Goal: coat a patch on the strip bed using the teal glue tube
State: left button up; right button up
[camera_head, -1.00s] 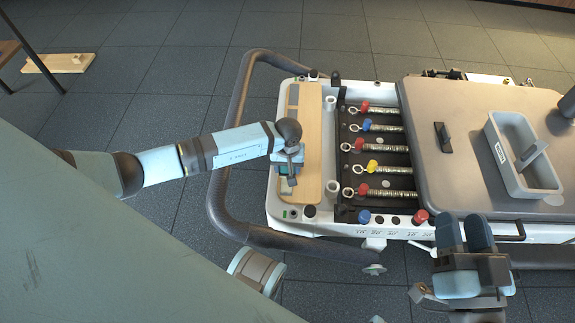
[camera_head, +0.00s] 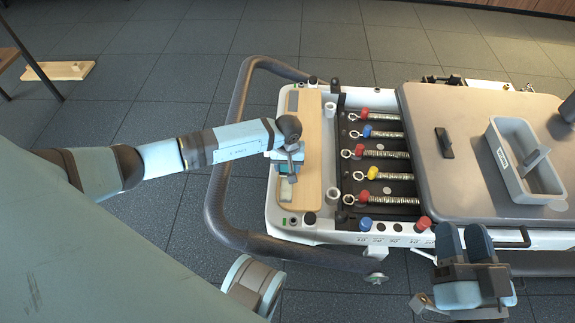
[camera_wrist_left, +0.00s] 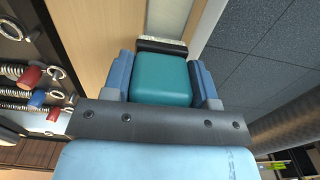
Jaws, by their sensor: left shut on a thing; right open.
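The teal glue tube (camera_wrist_left: 162,80) sits between the fingers of my left gripper (camera_wrist_left: 163,88) in the left wrist view. A dark, pale-edged end piece shows beyond it, over the tan board; contact cannot be told. In the head view my left gripper (camera_head: 287,162) is over the left side of that long board, which looks like the strip bed (camera_head: 314,150). A bit of teal (camera_head: 287,169) shows under the gripper. A small pale patch (camera_head: 286,190) lies just below it. A grey strip (camera_head: 293,101) lies at the far end. My right gripper (camera_head: 464,246) is open and empty.
Right of the board, a black tray holds several springs (camera_head: 385,154) with coloured ends. A grey padded top (camera_head: 465,115) carries a grey caddy (camera_head: 525,160). A dark curved rail (camera_head: 218,190) rounds the left end. A wooden piece (camera_head: 58,71) lies on the floor.

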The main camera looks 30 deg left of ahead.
pick_arm(q)
jog(key=shift+s+d, duration=0.25)
jog(key=shift+s, duration=0.35)
jog(key=shift+s+d+p, duration=0.3)
jog(key=shift+s+p, duration=0.25)
jog(key=shift+s, duration=0.15)
jog(key=shift+w+a+b, duration=0.35)
jog(key=shift+w+b, duration=0.2)
jog(key=shift+w, duration=0.2)
jog(key=shift+w+a+b, duration=0.35)
jog(key=shift+w+b, duration=0.15)
jog(key=shift+w, duration=0.2)
jog(key=shift+s+d+p, duration=0.35)
jog(key=shift+s, duration=0.4)
jog(key=shift+s+d+p, duration=0.35)
jog(key=shift+s, duration=0.35)
jog(key=shift+w+a+b, duration=0.35)
jog(key=shift+w+b, duration=0.15)
jog(key=shift+w, duration=0.3)
jog(key=shift+w+a+b, duration=0.35)
jog(key=shift+w+b, duration=0.2)
jog(key=shift+w, duration=0.1)
jog(key=shift+s+d, duration=0.1)
jog(key=shift+s, duration=0.05)
jog(key=shift+s+d+p, duration=0.3)
jog(key=shift+s+p, duration=0.1)
jog(key=shift+s, duration=0.3)
jog(key=shift+s+d+p, duration=0.3)
jog(key=shift+s+p, duration=0.05)
jog(key=shift+s, duration=0.3)
